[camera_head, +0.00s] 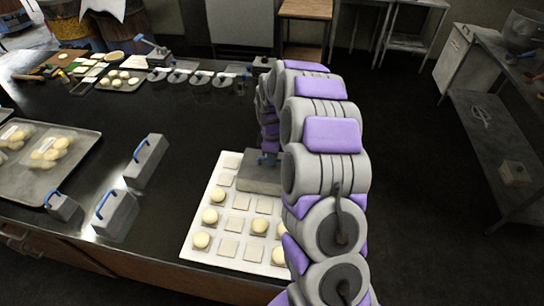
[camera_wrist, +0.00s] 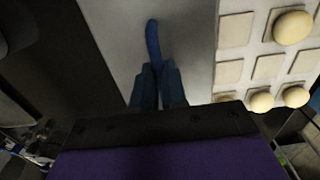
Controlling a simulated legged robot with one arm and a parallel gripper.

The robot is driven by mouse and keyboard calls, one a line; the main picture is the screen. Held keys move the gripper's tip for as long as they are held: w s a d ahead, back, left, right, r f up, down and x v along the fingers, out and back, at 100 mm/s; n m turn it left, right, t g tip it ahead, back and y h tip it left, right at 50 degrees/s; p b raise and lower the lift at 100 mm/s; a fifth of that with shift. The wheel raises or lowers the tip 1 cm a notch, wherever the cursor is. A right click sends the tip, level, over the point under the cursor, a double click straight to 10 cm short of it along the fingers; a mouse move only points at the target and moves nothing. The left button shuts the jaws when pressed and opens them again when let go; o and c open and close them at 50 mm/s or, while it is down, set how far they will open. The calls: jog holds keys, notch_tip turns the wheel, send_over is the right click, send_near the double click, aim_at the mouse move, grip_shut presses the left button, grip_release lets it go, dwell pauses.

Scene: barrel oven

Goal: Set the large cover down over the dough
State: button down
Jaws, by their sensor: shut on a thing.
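My gripper (camera_wrist: 158,88) is shut on the blue handle (camera_wrist: 153,42) of the large grey cover (camera_wrist: 185,30). In the head view, the cover (camera_head: 260,180) is at the upper right part of the white board (camera_head: 189,240), partly hidden behind my arm. I cannot tell whether it touches the board or hangs just above it. Round dough balls (camera_head: 201,240) and flat pale squares (camera_head: 228,247) lie on the board. In the wrist view, dough balls (camera_wrist: 293,27) lie to the right of the cover. What is under the cover is hidden.
Other grey covers with blue handles stand left of the board: a long one (camera_head: 147,160), a medium one (camera_head: 115,213) and a small one (camera_head: 63,206). A metal tray (camera_head: 85,150) with bagged dough is at far left.

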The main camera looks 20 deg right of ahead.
jog(key=shift+f, duration=0.25)
jog(key=c, duration=1.1)
grip_release()
notch_tip(320, 180, up, 17)
jog(key=p, duration=0.3)
jog(key=shift+r, duration=0.15)
